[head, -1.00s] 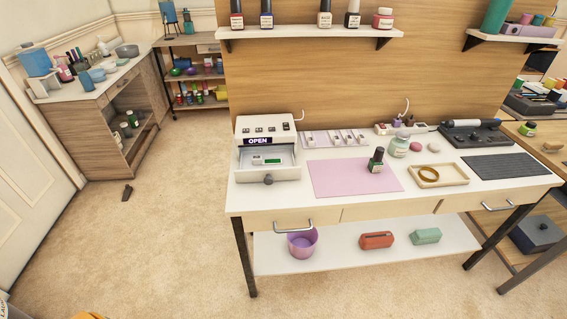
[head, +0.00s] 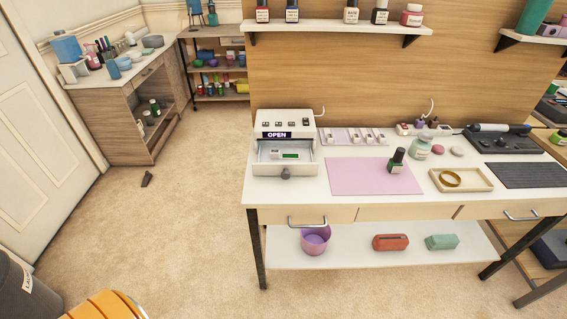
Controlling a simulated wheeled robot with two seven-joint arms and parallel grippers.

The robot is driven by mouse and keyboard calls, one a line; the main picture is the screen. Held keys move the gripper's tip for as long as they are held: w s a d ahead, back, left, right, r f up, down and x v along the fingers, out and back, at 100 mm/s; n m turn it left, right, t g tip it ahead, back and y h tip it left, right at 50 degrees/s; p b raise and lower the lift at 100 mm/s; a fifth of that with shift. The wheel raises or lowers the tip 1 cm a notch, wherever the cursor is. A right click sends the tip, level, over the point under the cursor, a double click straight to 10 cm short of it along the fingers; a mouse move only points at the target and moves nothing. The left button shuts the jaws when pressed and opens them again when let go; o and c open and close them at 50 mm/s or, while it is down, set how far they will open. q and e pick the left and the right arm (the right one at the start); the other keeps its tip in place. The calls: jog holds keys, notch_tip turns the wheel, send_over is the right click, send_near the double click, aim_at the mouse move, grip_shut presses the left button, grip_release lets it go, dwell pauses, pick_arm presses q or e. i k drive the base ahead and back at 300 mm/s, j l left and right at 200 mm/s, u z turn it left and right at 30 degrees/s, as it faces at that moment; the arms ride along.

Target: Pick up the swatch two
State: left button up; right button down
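A swatch tray (head: 352,138) lies at the back of the white table, behind the pink mat, with several small swatches in it. Another small swatch with a green tip (head: 290,155) lies inside the open drawer of the white lamp box (head: 286,126), marked "OPEN". I cannot tell which of these is swatch two. Neither of my grippers is in view.
On the table (head: 310,190) are a pink mat (head: 360,178), a dark green polish bottle (head: 397,162) and a shallow tray (head: 480,186) with a gold ring. An orange rounded object (head: 105,305) and a dark bin (head: 22,290) stand at lower left. Open floor lies left of the table.

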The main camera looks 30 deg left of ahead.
aim_at(275, 154)
jog(key=i+j+z, duration=0.25)
jog(key=j+z, duration=0.2)
jog(key=j, duration=0.6)
jog(key=j+z, duration=0.4)
jog(key=j, duration=0.65)
jog(key=j+z, duration=0.45)
jog(key=j, duration=0.65)
